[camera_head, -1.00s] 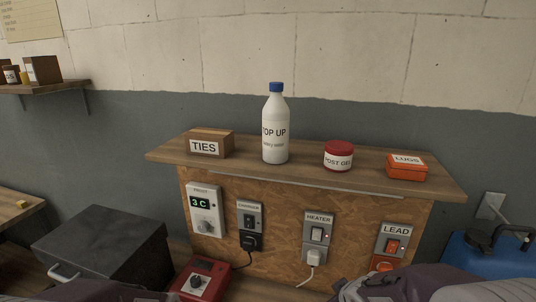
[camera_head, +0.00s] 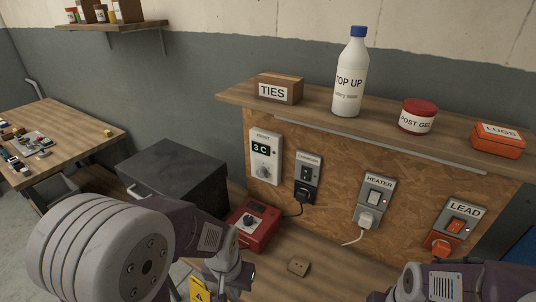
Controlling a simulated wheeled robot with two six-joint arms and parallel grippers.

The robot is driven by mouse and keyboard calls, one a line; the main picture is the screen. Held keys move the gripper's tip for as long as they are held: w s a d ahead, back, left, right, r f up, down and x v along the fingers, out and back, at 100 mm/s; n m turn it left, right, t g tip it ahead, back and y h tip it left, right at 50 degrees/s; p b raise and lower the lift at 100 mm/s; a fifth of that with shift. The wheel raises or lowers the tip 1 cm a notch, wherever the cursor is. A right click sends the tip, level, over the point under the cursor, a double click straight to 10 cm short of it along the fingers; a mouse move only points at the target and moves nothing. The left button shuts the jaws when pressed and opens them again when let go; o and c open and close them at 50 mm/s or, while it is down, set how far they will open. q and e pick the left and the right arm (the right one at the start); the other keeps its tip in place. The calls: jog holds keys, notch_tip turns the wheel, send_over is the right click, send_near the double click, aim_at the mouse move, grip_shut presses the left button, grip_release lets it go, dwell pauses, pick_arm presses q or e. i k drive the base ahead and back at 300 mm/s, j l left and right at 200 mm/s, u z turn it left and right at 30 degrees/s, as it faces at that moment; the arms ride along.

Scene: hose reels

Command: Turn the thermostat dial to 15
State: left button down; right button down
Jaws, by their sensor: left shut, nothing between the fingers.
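The thermostat (camera_head: 265,157) is a white panel on the left end of the wooden board, labelled FROST. Its small screen (camera_head: 262,150) reads 3 C in green. Its round grey dial (camera_head: 262,174) sits below the screen. My left gripper (camera_head: 230,272) is at the bottom centre, partly hidden by its own arm. It is shut and empty, below and nearer than the thermostat, and apart from it. My right arm enters at the bottom right, and its gripper does not show.
A red box (camera_head: 255,227) with a black knob stands below the thermostat. A dark chest (camera_head: 175,172) is left. A bottle (camera_head: 350,77) stands on the shelf.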

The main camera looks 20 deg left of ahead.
aim_at(261, 172)
jog(key=j+u, duration=0.35)
jog(key=i+j+u, duration=0.15)
jog(key=j+u, duration=0.25)
jog(key=i+j+u, duration=0.1)
jog(key=u, duration=0.25)
jog(key=j, duration=0.1)
